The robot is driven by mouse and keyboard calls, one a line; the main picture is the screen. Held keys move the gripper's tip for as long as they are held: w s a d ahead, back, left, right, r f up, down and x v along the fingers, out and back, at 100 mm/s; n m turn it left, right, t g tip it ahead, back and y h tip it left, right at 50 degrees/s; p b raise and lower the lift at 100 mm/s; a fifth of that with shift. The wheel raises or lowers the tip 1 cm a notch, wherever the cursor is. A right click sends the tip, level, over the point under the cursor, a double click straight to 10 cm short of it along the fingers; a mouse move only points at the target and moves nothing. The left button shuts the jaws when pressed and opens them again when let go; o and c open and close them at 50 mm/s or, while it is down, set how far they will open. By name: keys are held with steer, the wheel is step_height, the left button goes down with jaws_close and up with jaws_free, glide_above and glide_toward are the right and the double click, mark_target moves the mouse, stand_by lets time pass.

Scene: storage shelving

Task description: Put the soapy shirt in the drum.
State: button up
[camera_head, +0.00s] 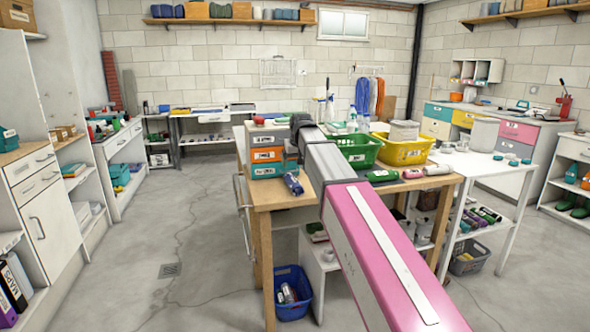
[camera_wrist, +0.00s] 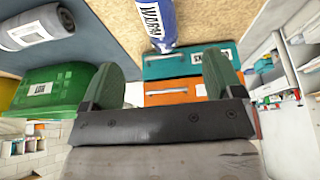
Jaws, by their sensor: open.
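My gripper (camera_wrist: 164,60) is open, with nothing between its fingers. In the wrist view a blue labelled roll (camera_wrist: 158,20) lies just beyond the gap between the fingertips; it also shows in the head view (camera_head: 293,184) at the table's front left. I cannot read its label or tell whether it is the soapy shirt. Other labelled pieces lie on the table: a green one (camera_head: 382,175), a pink one (camera_head: 412,174) and a white one (camera_head: 438,170). I cannot make out which thing is the drum. My arm hides part of the tabletop.
Stacked drawer boxes (camera_head: 267,155) stand at the table's left, beside the fingers in the wrist view. A green basket (camera_head: 357,152) and a yellow basket (camera_head: 403,152) stand at the back. A blue bin (camera_head: 292,290) is on the floor. The floor at left is clear.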

mark_target(293, 179)
steer(key=shift+o, duration=0.5)
steer(key=shift+s+r, duration=0.1)
steer(key=shift+r, duration=0.15)
steer(key=shift+w+a+f, duration=0.15)
steer(key=shift+w+f, duration=0.35)
steer(key=shift+f, duration=0.1)
steer(key=shift+x, duration=5.4)
steer(key=shift+s, duration=0.1)
steer(key=c, duration=1.2)
steer(key=shift+r, duration=0.1)
